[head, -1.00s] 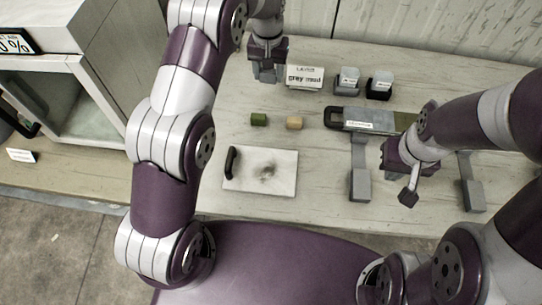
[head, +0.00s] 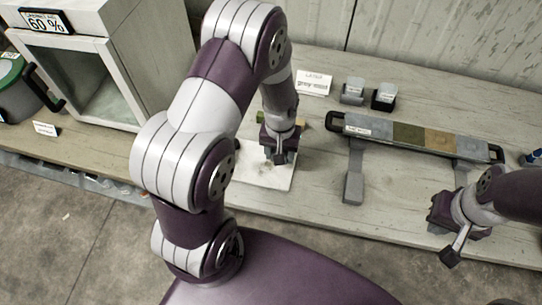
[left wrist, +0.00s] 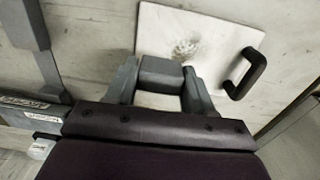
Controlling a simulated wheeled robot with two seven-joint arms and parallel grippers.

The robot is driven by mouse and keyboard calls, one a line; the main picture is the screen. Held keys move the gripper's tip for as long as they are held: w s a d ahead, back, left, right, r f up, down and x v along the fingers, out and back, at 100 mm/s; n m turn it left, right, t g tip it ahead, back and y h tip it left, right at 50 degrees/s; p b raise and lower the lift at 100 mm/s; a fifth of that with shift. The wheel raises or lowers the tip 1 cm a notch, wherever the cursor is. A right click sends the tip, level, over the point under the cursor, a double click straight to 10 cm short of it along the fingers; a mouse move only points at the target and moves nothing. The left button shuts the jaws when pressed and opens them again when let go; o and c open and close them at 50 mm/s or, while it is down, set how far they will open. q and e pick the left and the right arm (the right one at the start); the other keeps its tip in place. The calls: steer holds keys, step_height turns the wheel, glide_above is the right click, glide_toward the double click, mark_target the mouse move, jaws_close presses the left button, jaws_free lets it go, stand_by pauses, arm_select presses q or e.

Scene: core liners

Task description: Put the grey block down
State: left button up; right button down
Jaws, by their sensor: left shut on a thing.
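The grey block (left wrist: 160,74) shows in the left wrist view between the two fingers of my left gripper (left wrist: 160,88), which is shut on it. In the head view my left gripper (head: 279,157) points down over the white board (head: 278,181). The board also shows in the left wrist view (left wrist: 215,22), with a grey smudge on it and a black handle (left wrist: 247,74). The block is mostly hidden in the head view, and I cannot tell whether it touches the board. My right gripper (head: 449,250) hangs at the right; its jaw opening is unclear.
A long tray (head: 365,125) with coloured segments stands right of the board. Behind are a label card (head: 313,84) and two small holders (head: 353,90) (head: 384,95). A small block (head: 302,119) is close behind my left gripper.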

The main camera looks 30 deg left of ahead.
mark_target(269, 164)
arm_select(q)
steer(key=a+f, duration=0.1)
steer(key=a, duration=0.1)
steer(key=a+f, duration=0.1)
steer(key=shift+w+a+f+p, duration=0.2)
steer(key=shift+a+f+p, duration=0.1)
steer(key=shift+a+p, duration=0.05)
step_height(269, 164, down, 4)
steer(key=shift+w+r+p, duration=0.1)
steer(key=shift+r+p, duration=0.05)
steer(key=shift+p, duration=0.25)
steer(key=shift+f, duration=0.2)
steer(key=o, duration=1)
